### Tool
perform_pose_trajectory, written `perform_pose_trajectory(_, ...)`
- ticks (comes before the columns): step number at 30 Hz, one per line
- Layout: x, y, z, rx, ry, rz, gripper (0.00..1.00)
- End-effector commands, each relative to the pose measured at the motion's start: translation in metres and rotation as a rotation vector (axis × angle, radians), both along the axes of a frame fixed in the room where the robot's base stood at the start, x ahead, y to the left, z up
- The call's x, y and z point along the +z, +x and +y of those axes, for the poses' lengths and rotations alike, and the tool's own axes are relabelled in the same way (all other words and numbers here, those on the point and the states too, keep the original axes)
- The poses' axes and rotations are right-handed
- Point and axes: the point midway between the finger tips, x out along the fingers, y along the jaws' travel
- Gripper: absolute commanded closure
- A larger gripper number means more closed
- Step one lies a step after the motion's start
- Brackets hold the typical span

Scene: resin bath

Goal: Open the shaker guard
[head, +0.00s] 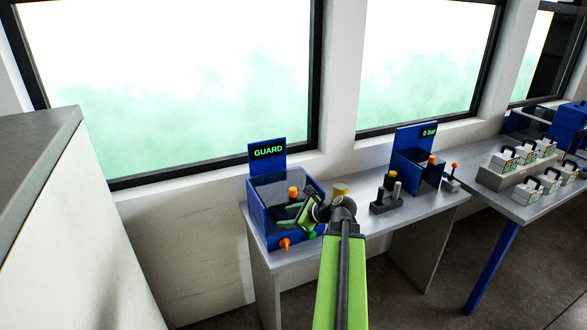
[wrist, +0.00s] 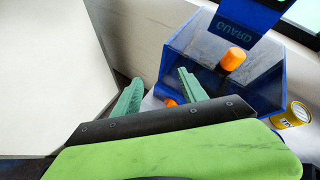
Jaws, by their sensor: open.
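The shaker (head: 258,213) is a blue box with a GUARD sign (head: 268,151) standing at its back, at the left end of the bench. Its see-through guard (head: 268,187) seems to lie down over the top. An orange knob (head: 293,191) stands on the guard and also shows in the wrist view (wrist: 235,59). A second orange knob (head: 284,244) is on the box front; in the wrist view it (wrist: 170,102) shows partly, between the fingers. My gripper (head: 297,213) is open and empty at the front of the box; it also shows in the wrist view (wrist: 156,92). Contact cannot be told.
A yellow can (head: 340,188) stands right of the shaker. Farther right are a grey stand (head: 386,205) and another blue box (head: 407,178) with a display. White cases (head: 503,160) sit on the far-right table. A tall cabinet (head: 80,220) rises at left. A wall and windows are behind.

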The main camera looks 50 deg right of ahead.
Motion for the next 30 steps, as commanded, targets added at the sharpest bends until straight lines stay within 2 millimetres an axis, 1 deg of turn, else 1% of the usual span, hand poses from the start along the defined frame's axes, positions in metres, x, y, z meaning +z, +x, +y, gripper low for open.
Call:
perform_pose_trajectory(1,0.034,-0.021,-0.034,-0.121,0.084,-0.044,0.5)
perform_pose_trajectory(3,0.056,-0.043,-0.067,-0.254,0.191,-0.105,0.5)
perform_pose_trajectory(4,0.063,-0.05,-0.077,-0.294,0.227,-0.125,0.5)
perform_pose_trajectory(6,0.072,-0.063,-0.094,-0.36,0.285,-0.162,0.5)
perform_pose_trajectory(7,0.075,-0.066,-0.098,-0.377,0.302,-0.172,0.5)
perform_pose_trajectory(9,0.076,-0.07,-0.102,-0.395,0.321,-0.182,0.5)
perform_pose_trajectory(12,0.073,-0.068,-0.103,-0.396,0.324,-0.183,0.5)
perform_pose_trajectory(14,0.07,-0.063,-0.103,-0.395,0.323,-0.183,0.5)
perform_pose_trajectory(17,0.062,-0.048,-0.106,-0.393,0.321,-0.182,0.5)
perform_pose_trajectory(30,0.019,0.053,-0.118,-0.391,0.319,-0.181,0.5)
